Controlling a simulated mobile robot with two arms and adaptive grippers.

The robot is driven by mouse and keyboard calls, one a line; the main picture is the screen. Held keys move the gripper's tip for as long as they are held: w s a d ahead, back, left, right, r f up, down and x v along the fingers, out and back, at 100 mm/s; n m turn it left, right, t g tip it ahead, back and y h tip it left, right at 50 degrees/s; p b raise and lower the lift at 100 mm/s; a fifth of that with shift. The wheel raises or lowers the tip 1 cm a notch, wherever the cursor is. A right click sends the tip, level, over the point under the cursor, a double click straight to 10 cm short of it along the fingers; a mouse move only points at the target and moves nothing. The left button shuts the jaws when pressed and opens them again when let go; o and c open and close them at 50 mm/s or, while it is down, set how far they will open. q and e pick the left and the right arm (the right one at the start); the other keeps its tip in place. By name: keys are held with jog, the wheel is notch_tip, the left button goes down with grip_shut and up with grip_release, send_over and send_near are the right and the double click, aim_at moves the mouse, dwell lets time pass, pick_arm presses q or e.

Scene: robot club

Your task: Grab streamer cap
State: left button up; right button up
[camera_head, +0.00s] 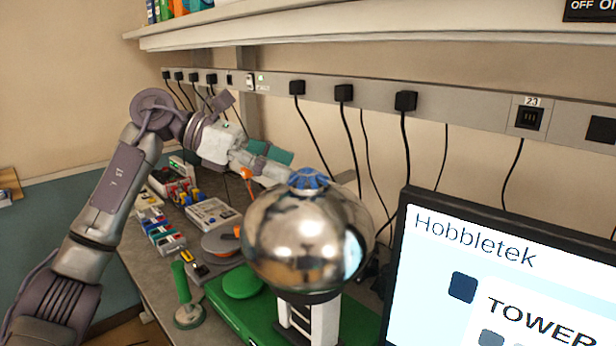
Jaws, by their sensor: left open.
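The blue streamer cap (308,180) sits on top of a large shiny metal sphere (305,238). The sphere stands on a white and black column (308,322) over a green base. My left gripper (283,167) is open and reaches in from the left, with its fingertips just left of the cap. I cannot tell whether a finger touches the cap. My right gripper is not in view.
A monitor (500,275) stands at the right front. The bench at left holds small boxes (165,232), a white device (212,214), a grey disc (222,242) and a green-handled stand (182,285). Black cables hang from the wall strip (440,120) behind the sphere. A shelf (380,28) runs above.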

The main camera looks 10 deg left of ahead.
aim_at(305, 171)
pick_arm(q)
jog(key=p+x, duration=0.1)
jog(key=x, duration=0.2)
jog(key=p+x, duration=0.1)
jog(key=shift+w+d+p, duration=0.25)
jog(key=shift+w+p, duration=0.05)
jog(key=shift+p, duration=0.05)
jog(key=shift+d+f, duration=0.15)
jog(key=shift+d, duration=0.15)
jog(key=shift+a, duration=0.1)
jog(key=shift+c, duration=0.3)
jog(key=shift+c, duration=1.4)
grip_shut()
